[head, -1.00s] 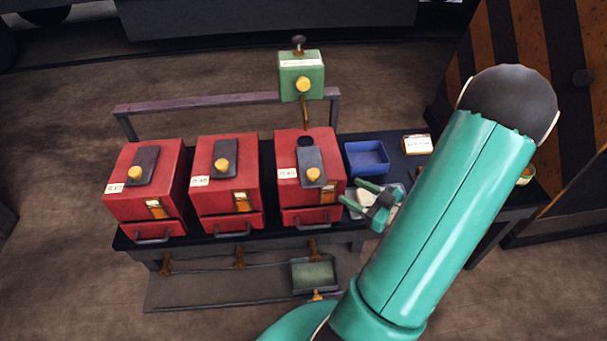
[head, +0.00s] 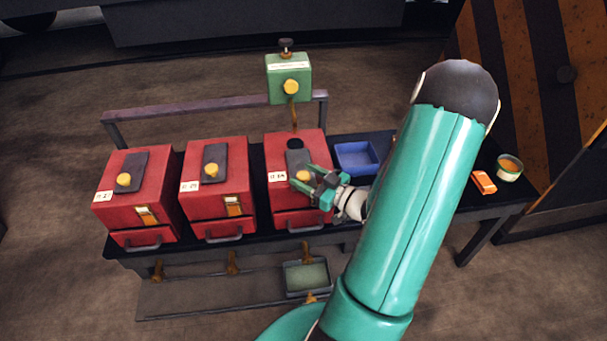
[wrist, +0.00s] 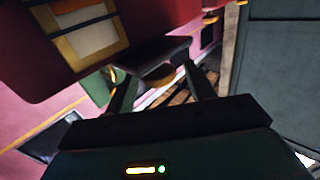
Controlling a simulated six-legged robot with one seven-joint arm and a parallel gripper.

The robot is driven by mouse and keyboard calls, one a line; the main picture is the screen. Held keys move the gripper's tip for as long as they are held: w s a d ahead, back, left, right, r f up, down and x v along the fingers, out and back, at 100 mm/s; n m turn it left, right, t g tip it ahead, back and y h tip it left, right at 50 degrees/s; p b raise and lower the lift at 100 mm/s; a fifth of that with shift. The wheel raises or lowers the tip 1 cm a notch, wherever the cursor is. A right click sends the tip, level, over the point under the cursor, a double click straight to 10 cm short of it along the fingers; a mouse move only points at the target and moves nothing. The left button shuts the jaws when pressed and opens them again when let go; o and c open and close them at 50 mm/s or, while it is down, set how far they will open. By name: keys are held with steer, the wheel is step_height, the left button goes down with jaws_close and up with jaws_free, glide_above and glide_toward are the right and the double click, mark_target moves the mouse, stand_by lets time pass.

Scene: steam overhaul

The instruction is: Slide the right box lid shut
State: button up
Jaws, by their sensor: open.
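The right box (head: 273,153) is red, at the right end of a row of three. Its dark grey lid (head: 296,160) sits toward the front of the top, and a round black opening (head: 294,143) shows behind it. A yellow knob (head: 302,176) stands on the lid. My gripper (head: 301,175) is open at the lid, with one finger on each side of the knob. In the wrist view the knob (wrist: 158,79) appears between the open fingers (wrist: 155,78), below the dark lid (wrist: 165,52). I cannot tell whether the fingers touch it.
Two similar red boxes, the middle (head: 196,160) and the left (head: 152,165), stand to the left. A green oiler (head: 288,68) hangs above the right box's back. A blue tray (head: 338,150), an orange block (head: 484,182) and a small bowl (head: 509,172) are to the right.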

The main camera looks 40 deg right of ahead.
mark_target(300, 164)
steer(key=shift+w+a, duration=0.1)
steer(key=shift+w, duration=0.45)
steer(key=shift+c, duration=0.2)
jaws_close()
steer(key=w+d, duration=0.1)
steer(key=w, duration=0.1)
steer(key=w+d, duration=0.3)
steer(key=shift+w, duration=0.3)
steer(key=shift+r, duration=0.1)
